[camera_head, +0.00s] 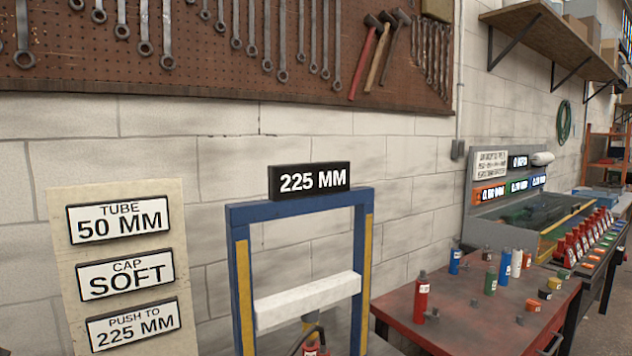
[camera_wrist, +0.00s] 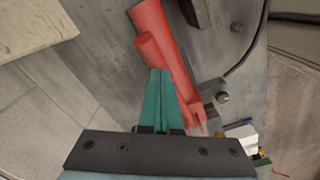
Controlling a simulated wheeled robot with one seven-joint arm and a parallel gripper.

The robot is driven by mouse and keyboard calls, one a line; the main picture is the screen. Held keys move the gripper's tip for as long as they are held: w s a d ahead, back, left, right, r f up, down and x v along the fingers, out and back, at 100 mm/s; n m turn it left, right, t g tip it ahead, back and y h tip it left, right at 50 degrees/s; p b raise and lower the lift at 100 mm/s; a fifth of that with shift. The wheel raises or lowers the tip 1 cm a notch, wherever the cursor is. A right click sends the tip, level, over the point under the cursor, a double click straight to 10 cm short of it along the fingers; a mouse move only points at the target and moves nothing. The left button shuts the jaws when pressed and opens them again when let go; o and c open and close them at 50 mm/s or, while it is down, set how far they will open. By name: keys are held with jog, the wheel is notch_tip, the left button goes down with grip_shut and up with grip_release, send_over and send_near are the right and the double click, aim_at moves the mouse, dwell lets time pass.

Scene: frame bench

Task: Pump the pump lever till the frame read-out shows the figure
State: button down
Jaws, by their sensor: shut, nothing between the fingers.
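The frame read-out (camera_head: 310,181) on top of the blue press frame (camera_head: 241,290) shows 225 MM. A sign (camera_head: 133,325) on the board at left reads PUSH TO 225 MM. In the wrist view, the red pump (camera_wrist: 176,55) has a long red bar and a short round stub; I cannot tell for sure which part is the lever. My gripper (camera_wrist: 160,75) has teal fingers, shut and empty, with the tips over or against the red parts; contact is not clear. The gripper is not in the head view, where only a bit of red shows at the bottom.
A white crossbar (camera_head: 307,299) spans the frame. Other signs (camera_head: 118,219) read TUBE 50 MM and CAP SOFT. A red table (camera_head: 470,310) with bottles and small pots stands right. A dark hose or cable (camera_wrist: 248,50) curves beside the pump in the wrist view.

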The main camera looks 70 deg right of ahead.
notch_tip(320, 180, down, 8)
jog(key=b, duration=0.5)
jog(key=shift+f, duration=0.1)
notch_tip(320, 180, up, 8)
jog(key=p, duration=0.6)
jog(key=shift+r+p, duration=0.2)
jog(key=shift+p, duration=0.1)
jog(key=shift+f, duration=0.1)
dwell(0.3)
notch_tip(320, 180, down, 8)
jog(key=b, duration=0.5)
jog(key=shift+f, duration=0.15)
notch_tip(320, 180, up, 8)
jog(key=p, duration=0.6)
jog(key=shift+r, duration=0.25)
jog(key=shift+f, duration=0.1)
dwell(0.4)
